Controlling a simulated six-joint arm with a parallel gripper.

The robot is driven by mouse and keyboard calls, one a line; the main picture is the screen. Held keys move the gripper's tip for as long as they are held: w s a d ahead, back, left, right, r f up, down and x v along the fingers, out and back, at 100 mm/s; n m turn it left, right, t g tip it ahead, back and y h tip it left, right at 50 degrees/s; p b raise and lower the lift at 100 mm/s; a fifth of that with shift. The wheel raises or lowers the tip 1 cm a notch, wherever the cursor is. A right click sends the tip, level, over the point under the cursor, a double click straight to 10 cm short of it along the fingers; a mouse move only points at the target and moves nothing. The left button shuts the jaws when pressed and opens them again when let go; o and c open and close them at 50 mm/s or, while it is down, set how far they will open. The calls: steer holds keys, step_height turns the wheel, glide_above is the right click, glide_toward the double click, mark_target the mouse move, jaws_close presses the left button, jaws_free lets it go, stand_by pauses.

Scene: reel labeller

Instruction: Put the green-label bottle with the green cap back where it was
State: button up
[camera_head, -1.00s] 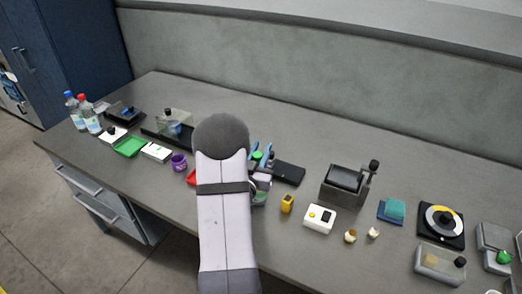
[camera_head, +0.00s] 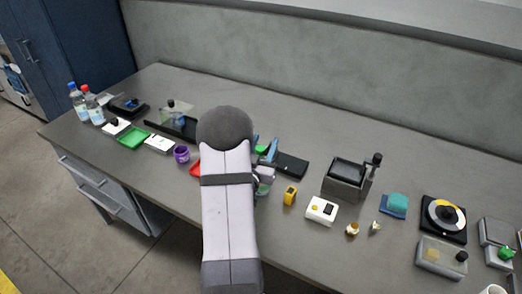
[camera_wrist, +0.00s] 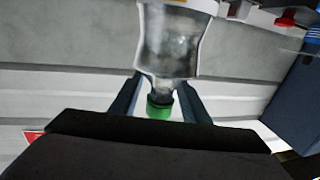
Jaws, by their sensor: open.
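A clear bottle with a green cap (camera_wrist: 159,111) fills the upper middle of the wrist view, cap toward the gripper. Its body (camera_wrist: 170,45) is clear, and its label colour cannot be made out there. My gripper (camera_wrist: 160,92) is open, with one finger on each side of the cap and neck. A gap shows beside the cap, so the fingers look apart from it. In the head view, the green cap (camera_head: 262,150) shows between the blue fingers of my gripper (camera_head: 265,147). My arm hides most of the bottle there.
A black flat block (camera_head: 291,167) lies just right of the gripper. A yellow item (camera_head: 290,194), a white box (camera_head: 321,210) and a dark press (camera_head: 347,178) stand further right.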

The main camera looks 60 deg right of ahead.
mark_target(259, 153)
steer(key=a, duration=0.3)
steer(key=s+a, duration=0.1)
steer(key=a, duration=0.4)
steer(key=shift+s+a+r+p, duration=0.3)
steer(key=a+p, duration=0.1)
steer(key=p, duration=0.1)
steer(key=a+p, duration=0.2)
steer(key=shift+s+f+p, duration=0.1)
steer(key=shift+s+p, duration=0.25)
steer(key=shift+p, duration=0.05)
steer(key=shift+a, duration=0.1)
steer(key=shift+w+f, duration=0.1)
